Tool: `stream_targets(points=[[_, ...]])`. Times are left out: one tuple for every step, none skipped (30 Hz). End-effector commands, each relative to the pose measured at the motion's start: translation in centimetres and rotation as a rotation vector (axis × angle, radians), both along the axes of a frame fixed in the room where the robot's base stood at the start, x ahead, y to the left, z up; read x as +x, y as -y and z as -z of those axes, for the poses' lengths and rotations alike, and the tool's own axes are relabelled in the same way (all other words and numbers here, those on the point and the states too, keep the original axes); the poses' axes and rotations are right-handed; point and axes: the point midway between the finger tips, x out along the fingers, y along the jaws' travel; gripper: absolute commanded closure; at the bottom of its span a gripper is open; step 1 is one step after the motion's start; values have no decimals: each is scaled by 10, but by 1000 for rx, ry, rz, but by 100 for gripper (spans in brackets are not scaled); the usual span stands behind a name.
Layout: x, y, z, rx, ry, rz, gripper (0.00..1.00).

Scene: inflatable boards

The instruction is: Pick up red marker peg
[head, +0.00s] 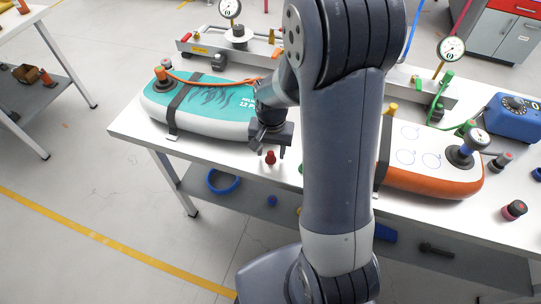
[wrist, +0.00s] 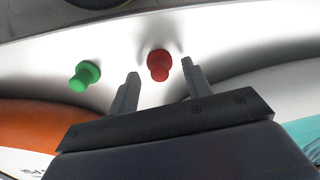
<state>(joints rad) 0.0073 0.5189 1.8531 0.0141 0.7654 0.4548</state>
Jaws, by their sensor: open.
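The red marker peg (head: 270,157) stands on the white table near its front edge. In the wrist view the red peg (wrist: 159,66) lies between and just beyond the fingertips of my gripper (wrist: 160,72). My gripper is open and empty. In the head view my gripper (head: 268,150) is just above the peg, pointing down. I cannot tell from these views how much height is left between fingers and peg. A green peg (wrist: 84,76) stands to the left in the wrist view; in the head view it is mostly hidden behind my arm.
A teal and white inflatable board (head: 215,98) lies left of the peg. A white and orange board (head: 430,172) lies to the right, with a gauge on it. A blue box (head: 515,118) sits at the right. The white table (head: 135,122) has a lower grey shelf.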

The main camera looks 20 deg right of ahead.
Motion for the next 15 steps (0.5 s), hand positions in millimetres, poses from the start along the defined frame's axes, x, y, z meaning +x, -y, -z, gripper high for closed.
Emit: stream_targets(points=[[0,0,6,0,-2,0,53],[0,0,8,0,-2,0,53],[0,0,10,0,-1,0,53],[0,0,11,0,-1,0,53],[0,0,11,0,0,0,53],[0,0,12,0,0,0,53],[0,0,12,0,1,0,53],[0,0,12,0,1,0,53],[0,0,11,0,1,0,53],[0,0,11,0,1,0,53],[0,0,11,0,1,0,53],[0,0,11,0,1,0,57],[0,0,11,0,1,0,59],[0,0,11,0,1,0,61],[0,0,11,0,1,0,65]])
